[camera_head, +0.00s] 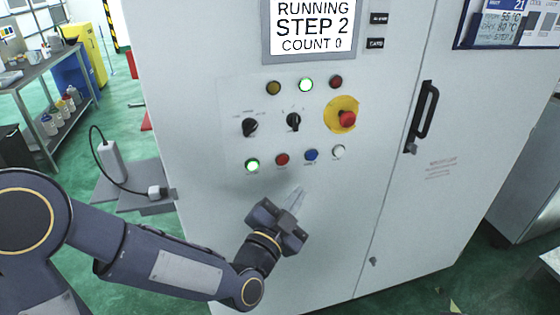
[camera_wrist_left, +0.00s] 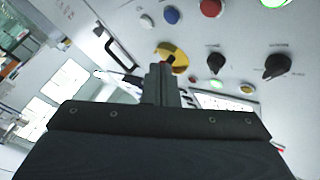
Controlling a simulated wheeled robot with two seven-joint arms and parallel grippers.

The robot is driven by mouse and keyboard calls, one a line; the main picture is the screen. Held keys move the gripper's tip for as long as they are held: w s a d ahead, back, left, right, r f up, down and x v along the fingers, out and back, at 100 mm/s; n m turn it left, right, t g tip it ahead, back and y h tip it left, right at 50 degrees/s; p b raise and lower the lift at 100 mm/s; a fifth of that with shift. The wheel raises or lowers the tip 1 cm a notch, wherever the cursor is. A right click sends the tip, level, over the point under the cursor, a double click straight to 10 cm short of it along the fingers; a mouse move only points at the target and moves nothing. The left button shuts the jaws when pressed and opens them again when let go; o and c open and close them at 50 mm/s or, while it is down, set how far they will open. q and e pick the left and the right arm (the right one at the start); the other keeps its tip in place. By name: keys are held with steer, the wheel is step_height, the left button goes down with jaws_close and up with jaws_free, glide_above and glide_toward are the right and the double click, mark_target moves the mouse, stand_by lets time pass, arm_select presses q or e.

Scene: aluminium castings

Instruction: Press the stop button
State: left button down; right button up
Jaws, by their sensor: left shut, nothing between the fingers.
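The cabinet's control panel holds a bottom row of buttons: a lit green button (camera_head: 252,166), a red button (camera_head: 282,159), a blue button (camera_head: 311,155) and a white button (camera_head: 338,152). The red button also shows in the left wrist view (camera_wrist_left: 210,8). A red mushroom button (camera_head: 347,119) sits on a yellow plate (camera_head: 331,108), upper right. Button labels are too small to read. My left gripper (camera_head: 299,190) is shut and empty, just below the bottom row, its fingertips apart from the red button. In the left wrist view, its fingers partly cover the yellow plate (camera_wrist_left: 178,50).
The screen (camera_head: 311,25) reads RUNNING, STEP 2, COUNT 0. Two black selector switches (camera_head: 250,126) (camera_head: 293,121) and several indicator lamps (camera_head: 306,84) lie above the bottom row. A black door handle (camera_head: 422,115) juts out at the right. The lower cabinet front is bare.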

arm_select(q)
steer(key=p, duration=0.1)
glide_toward(283, 160)
steer(key=shift+w+d+r, duration=0.15)
steer(key=shift+w+d, duration=0.95)
steer(key=shift+d, duration=0.05)
steer(key=shift+w+d+r, duration=0.15)
steer(key=shift+w+d, duration=0.95)
steer(key=shift+d, duration=0.1)
steer(key=shift+w+a+b, duration=0.1)
steer(key=shift+w+b, duration=0.3)
